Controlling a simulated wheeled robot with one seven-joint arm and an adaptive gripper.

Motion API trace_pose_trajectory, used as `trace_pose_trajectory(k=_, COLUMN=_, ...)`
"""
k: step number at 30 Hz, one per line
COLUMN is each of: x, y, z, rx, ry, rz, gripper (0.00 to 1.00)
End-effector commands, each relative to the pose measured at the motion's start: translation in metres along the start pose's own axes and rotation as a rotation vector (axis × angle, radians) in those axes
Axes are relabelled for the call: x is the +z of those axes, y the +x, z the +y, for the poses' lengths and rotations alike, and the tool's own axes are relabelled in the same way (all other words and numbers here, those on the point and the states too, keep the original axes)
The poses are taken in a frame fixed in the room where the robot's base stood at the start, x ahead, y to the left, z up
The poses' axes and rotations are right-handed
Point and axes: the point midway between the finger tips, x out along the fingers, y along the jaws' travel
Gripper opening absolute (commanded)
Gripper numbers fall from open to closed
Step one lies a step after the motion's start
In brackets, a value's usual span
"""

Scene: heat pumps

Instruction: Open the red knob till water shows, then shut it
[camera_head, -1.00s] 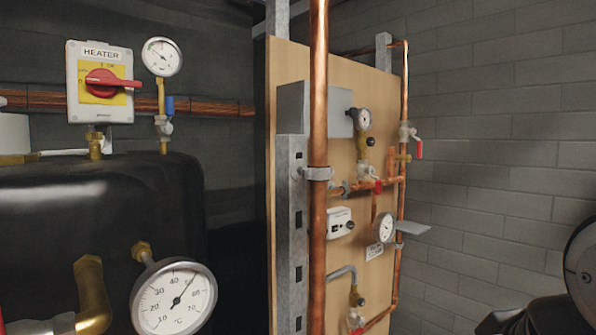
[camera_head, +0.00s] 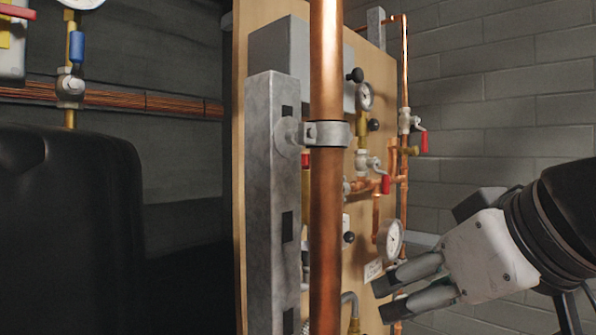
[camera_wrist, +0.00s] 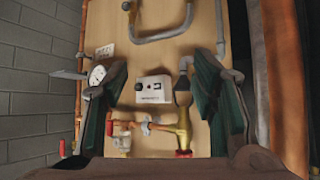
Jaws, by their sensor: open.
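Several red parts show, and I cannot tell which one the task's red knob is. On the wooden panel, one red lever handle (camera_head: 386,184) hangs from a valve at mid height, and another red handle (camera_head: 424,141) sits on the upright copper pipe. The heater's red knob (camera_head: 18,11) is cut off at the upper left. My gripper (camera_head: 382,301) is open and empty, right of the thick copper pipe and low before the panel. In the wrist view, a red handle (camera_wrist: 109,133) shows near the left finger. No water shows.
A thick copper pipe (camera_head: 326,210) and a grey metal post (camera_head: 270,185) stand before the wooden panel (camera_wrist: 150,60). A gauge (camera_head: 390,238) is close to my gripper. A white box (camera_wrist: 153,90) shows between the fingers. A brick wall (camera_head: 510,70) is at the right.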

Motion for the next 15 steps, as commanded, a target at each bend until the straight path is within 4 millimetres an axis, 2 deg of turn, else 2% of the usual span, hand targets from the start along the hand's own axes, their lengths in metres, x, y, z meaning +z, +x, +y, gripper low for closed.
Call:
trace_pose_trajectory(k=1, x=-0.009, y=0.007, z=-0.002, rx=-0.018, ry=-0.014, rz=0.036, gripper=0.53)
trace_pose_trajectory(k=7, x=-0.059, y=0.013, z=-0.011, rx=-0.110, ry=-0.072, rz=0.226, gripper=0.53)
trace_pose_trajectory(k=12, x=-0.107, y=0.003, z=-0.016, rx=-0.213, ry=-0.110, rz=0.434, gripper=0.53)
trace_pose_trajectory(k=15, x=-0.128, y=-0.008, z=-0.015, rx=-0.261, ry=-0.119, rz=0.535, gripper=0.53)
